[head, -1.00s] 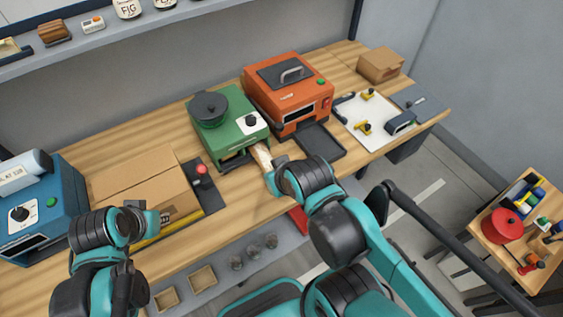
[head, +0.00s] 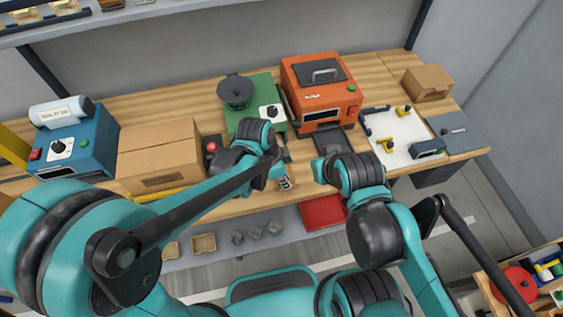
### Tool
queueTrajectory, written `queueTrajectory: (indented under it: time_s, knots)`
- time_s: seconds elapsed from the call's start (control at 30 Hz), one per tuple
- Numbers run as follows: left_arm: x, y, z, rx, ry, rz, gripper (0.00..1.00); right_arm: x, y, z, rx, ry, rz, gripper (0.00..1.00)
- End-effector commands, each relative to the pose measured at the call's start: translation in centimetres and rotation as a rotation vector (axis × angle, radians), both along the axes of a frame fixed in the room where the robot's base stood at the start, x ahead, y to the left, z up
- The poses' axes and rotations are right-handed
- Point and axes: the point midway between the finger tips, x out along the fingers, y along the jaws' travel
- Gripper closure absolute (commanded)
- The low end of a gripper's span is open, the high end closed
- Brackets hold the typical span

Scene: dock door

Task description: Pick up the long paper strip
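A narrow pale paper strip with dark marks (head: 285,183) shows at the front edge of the workbench, in front of the green machine (head: 262,92). My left gripper (head: 275,167) is right at the strip, and its wrist and fingers hide part of it. I cannot tell whether the fingers are closed on the strip. My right gripper (head: 320,171) is a little to the right of the strip, apart from it, over the bench's front edge. Its fingers are too small and turned away to read.
An orange machine (head: 318,85) with a dark tray stands right of the green one. A cardboard box (head: 160,150) and a blue label machine (head: 75,135) are at left. A white board with tools (head: 405,150) lies at right. A red bin (head: 322,211) is below.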

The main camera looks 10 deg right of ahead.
Motion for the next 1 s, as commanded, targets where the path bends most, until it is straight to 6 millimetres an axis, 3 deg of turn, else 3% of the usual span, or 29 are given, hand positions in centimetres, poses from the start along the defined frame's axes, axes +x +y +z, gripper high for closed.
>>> queueTrajectory:
  time_s: [0.1,0.23,0.47,0.57,1.0]
  knots:
    - [0.1,-0.5,-2.2,0.0,-0.001,0.0,0.87,0.0,0.0,-1.0,0.0,0.0,0.0,1.0]
    - [0.1,-0.8,-3.3,0.0,0.0,0.002,0.87,0.0,0.0,-1.3,0.0,0.0,0.0,1.0]
    - [0.1,-0.9,-3.4,0.0,0.0,0.003,0.87,0.0,0.0,-1.2,0.0,0.0,0.0,1.0]
    - [0.1,-0.9,-3.4,0.0,0.0,0.003,1.0,0.0,0.0,-1.2,0.0,0.0,0.0,1.0]
    - [0.1,-0.9,-3.3,0.0,0.0,0.003,1.0,0.0,0.0,-1.2,0.0,0.0,0.0,1.0]
